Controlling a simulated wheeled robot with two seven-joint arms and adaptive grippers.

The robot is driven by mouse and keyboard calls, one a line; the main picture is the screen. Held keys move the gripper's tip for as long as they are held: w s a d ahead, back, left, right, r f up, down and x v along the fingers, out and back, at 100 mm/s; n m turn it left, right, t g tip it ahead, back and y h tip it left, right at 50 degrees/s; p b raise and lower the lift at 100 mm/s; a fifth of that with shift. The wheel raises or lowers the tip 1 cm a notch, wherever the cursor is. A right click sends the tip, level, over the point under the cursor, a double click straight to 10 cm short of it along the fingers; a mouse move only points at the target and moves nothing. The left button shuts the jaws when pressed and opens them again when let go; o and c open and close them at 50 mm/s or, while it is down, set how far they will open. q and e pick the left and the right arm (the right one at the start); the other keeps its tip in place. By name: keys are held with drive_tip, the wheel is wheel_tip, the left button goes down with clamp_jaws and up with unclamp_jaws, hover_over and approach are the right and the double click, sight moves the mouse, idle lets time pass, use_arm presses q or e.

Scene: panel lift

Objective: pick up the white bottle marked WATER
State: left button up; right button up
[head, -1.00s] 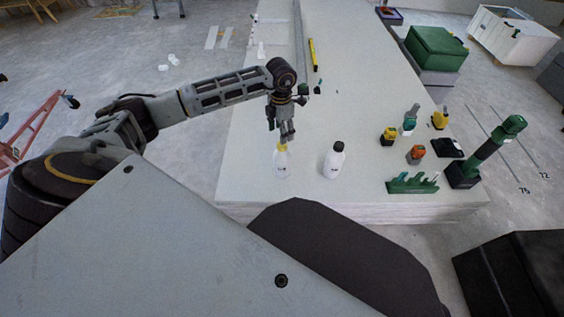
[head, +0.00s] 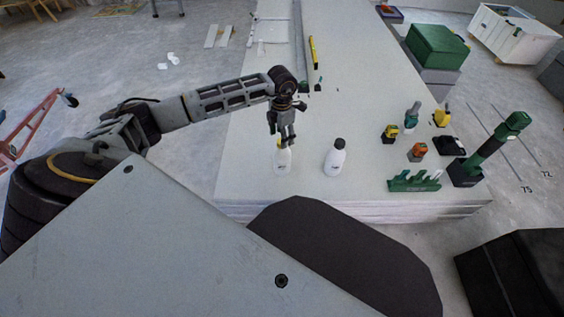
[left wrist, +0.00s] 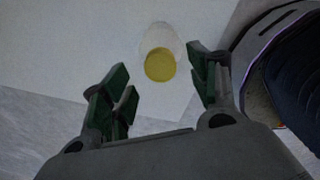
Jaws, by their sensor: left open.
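A white bottle with a yellow cap (head: 282,160) stands upright on the pale stack of panels. It also shows from above in the left wrist view (left wrist: 160,62), between and just beyond the fingertips. A second white bottle with a black cap (head: 335,161) stands to its right. The markings on both are too small to read. My left gripper (head: 286,139) points down over the yellow-capped bottle and hides part of its cap. Its fingers are apart in the left wrist view (left wrist: 163,82), with nothing held. My right gripper is out of view.
Power tools and batteries (head: 417,152), a green rack (head: 414,181) and a green-black upright tool (head: 489,150) stand on the right of the panel stack (head: 240,180). A yellow level (head: 313,52) lies farther back. The surface just right of the black-capped bottle is clear.

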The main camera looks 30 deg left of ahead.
sight(282, 157)
use_arm(q)
drive_tip(key=shift+f+b, duration=0.35)
drive_tip(key=shift+f, duration=0.55)
drive_tip(key=shift+f+b, duration=0.35)
drive_tip(key=shift+f, duration=0.55)
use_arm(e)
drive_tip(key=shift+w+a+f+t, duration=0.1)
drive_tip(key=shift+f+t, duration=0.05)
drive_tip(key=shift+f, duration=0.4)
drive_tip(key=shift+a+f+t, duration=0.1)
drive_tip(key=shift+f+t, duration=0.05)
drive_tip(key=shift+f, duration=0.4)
use_arm(q)
clamp_jaws()
drive_tip(key=shift+w+r, duration=0.1)
